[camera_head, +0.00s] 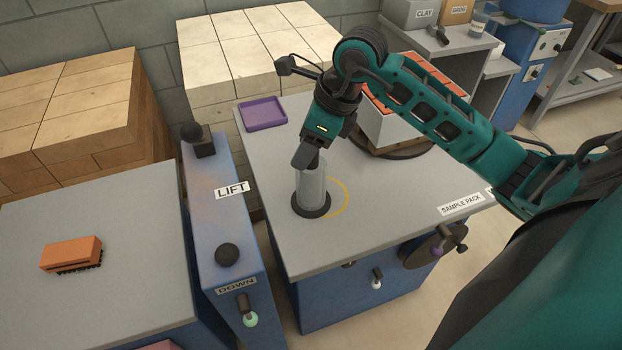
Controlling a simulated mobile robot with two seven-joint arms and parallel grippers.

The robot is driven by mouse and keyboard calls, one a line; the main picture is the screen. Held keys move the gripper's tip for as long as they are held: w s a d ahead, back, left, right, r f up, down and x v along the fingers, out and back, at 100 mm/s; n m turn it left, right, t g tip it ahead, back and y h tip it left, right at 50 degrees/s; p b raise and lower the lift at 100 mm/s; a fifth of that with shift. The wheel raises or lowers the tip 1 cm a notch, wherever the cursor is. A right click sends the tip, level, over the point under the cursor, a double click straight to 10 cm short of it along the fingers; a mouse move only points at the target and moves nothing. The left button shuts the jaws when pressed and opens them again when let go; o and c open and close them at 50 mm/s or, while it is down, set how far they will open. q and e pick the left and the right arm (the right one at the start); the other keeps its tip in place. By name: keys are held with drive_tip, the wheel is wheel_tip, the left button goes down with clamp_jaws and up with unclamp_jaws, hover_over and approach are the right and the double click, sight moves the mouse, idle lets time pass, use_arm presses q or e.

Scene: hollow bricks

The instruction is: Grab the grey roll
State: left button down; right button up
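The grey roll (313,190) stands upright on a dark round base (312,211), near the left edge of the grey-topped table (278,247). My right gripper (309,163) comes down from above at the top end of the roll. Its fingers overlap the roll's top in the picture and hide part of it. I cannot tell whether they are closed on it or just around it. My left gripper is not in view.
A yellow ring mark (346,197) lies right of the roll. A purple tray (263,113) is at the table's back left. A white box with orange bricks (378,125) stands behind my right arm. The blue LIFT post (228,215) borders the table's left.

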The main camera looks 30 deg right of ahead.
clamp_jaws()
drive_tip(key=shift+r, duration=0.1)
idle(0.5)
